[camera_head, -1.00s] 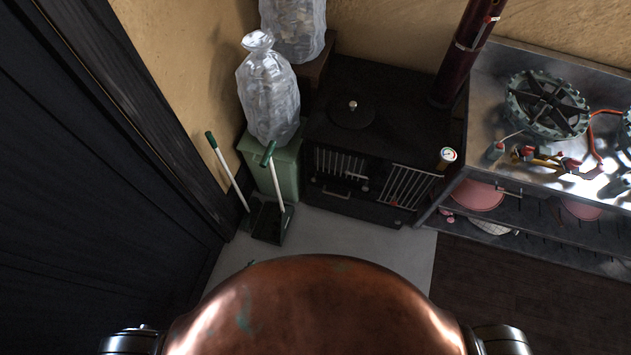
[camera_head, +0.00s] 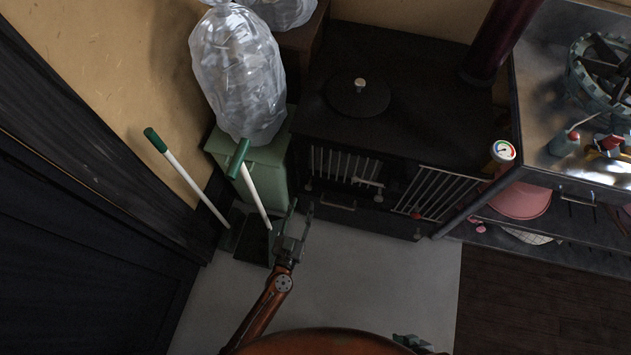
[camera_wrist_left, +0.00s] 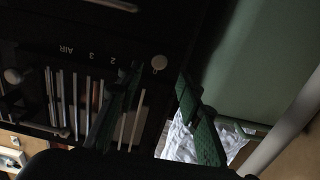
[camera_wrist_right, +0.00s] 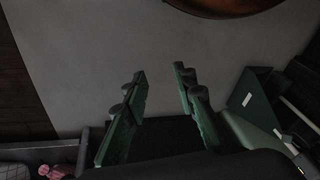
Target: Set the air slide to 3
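The black stove (camera_head: 400,90) has barred grates on its front. The left wrist view shows "AIR" and the numbers 3 and 2 upside down above the bars of the left grate (camera_wrist_left: 75,95). My left gripper (camera_head: 301,208) is open and empty in front of the stove's left front corner. My right gripper (camera_wrist_right: 160,72) is open and empty over the floor.
A green bin (camera_head: 265,165) with a clear plastic bag (camera_head: 238,75) on it stands left of the stove. A dustpan (camera_head: 256,240) and green-handled tools stand before it. A gauge (camera_head: 503,151) is at the stove's right.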

